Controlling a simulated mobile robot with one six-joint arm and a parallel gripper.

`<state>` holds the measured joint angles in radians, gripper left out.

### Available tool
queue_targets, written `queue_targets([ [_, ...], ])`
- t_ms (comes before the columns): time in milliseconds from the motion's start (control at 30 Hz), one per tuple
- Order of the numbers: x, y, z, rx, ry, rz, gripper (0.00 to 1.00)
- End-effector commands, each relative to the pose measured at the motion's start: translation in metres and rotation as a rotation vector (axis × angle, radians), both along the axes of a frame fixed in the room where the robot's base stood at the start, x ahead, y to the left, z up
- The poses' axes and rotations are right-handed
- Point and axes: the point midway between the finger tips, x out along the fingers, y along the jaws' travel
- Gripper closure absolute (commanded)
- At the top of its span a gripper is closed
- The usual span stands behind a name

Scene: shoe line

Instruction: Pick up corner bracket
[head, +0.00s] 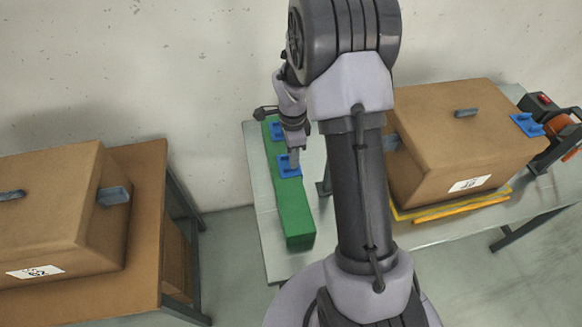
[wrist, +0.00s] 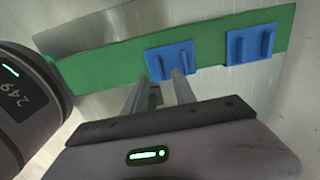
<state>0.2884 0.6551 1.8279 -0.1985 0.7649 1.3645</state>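Two blue corner brackets sit on a long green block. The nearer bracket (head: 289,170) has my gripper (head: 294,160) right above it; the farther bracket (head: 275,128) is partly hidden by my arm. In the wrist view, one bracket (wrist: 172,57) lies just beyond my fingertips (wrist: 165,76), and the other bracket (wrist: 251,44) is to its right. My two fingers are apart with a gap between them and hold nothing that I can see. I cannot tell whether they touch the bracket. The green block (head: 293,215) also shows in the wrist view (wrist: 100,69).
The block lies on a grey metal table (head: 270,240). Another brown box (head: 60,215) stands on a brown table at left.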

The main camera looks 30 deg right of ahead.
Motion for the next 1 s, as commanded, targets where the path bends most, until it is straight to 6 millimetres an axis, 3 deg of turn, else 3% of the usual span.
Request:
queue_targets([
  [233,-0.003,-0.002,-0.047,0.001,0.002,0.000,0.67],
  [433,-0.003,-0.002,-0.045,0.000,0.000,0.000,0.69],
  [600,-0.003,-0.002,-0.045,0.000,0.000,0.000,1.00],
  [1000,-0.003,-0.002,-0.041,0.000,0.000,0.000,1.00],
])
